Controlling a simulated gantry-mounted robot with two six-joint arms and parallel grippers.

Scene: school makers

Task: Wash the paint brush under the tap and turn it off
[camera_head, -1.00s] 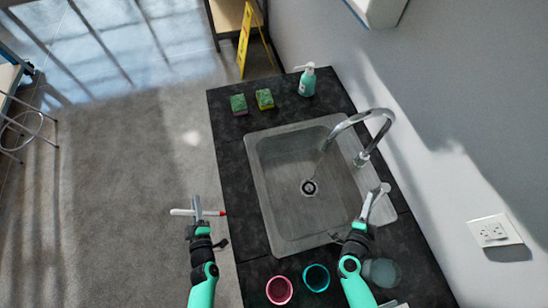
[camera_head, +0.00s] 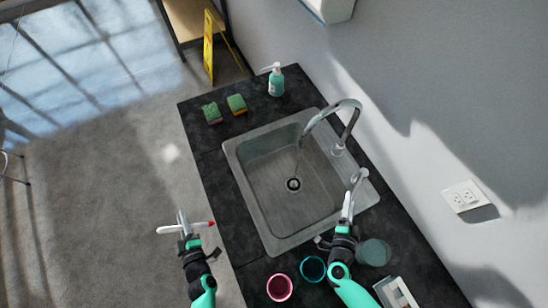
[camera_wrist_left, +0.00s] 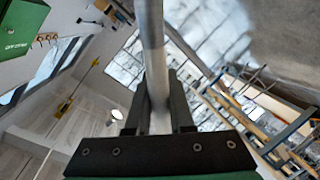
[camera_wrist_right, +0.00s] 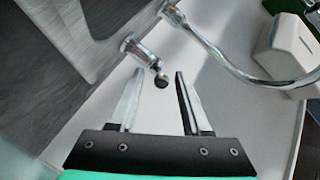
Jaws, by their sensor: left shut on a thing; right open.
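The paint brush, with a white handle (camera_head: 168,229) and red tip (camera_head: 211,223), lies across my left gripper (camera_head: 182,216), which is shut on it left of the counter. Its pale handle (camera_wrist_left: 152,50) also runs between the fingers in the left wrist view. The chrome tap (camera_head: 338,112) arches over the sink (camera_head: 262,205); a thin stream seems to fall from its spout towards the drain (camera_head: 293,184). My right gripper (camera_head: 352,190) is open by the tap's lever. In the right wrist view, the lever's end (camera_wrist_right: 160,78) is between the open fingertips (camera_wrist_right: 155,76), without clear contact.
Green sponges (camera_head: 237,103) and a soap bottle (camera_head: 276,80) stand at the counter's far end. Pink (camera_head: 279,288) and teal (camera_head: 312,269) cups and a clear glass (camera_head: 374,253) are near the right arm. A wall with a socket (camera_head: 465,196) bounds the right.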

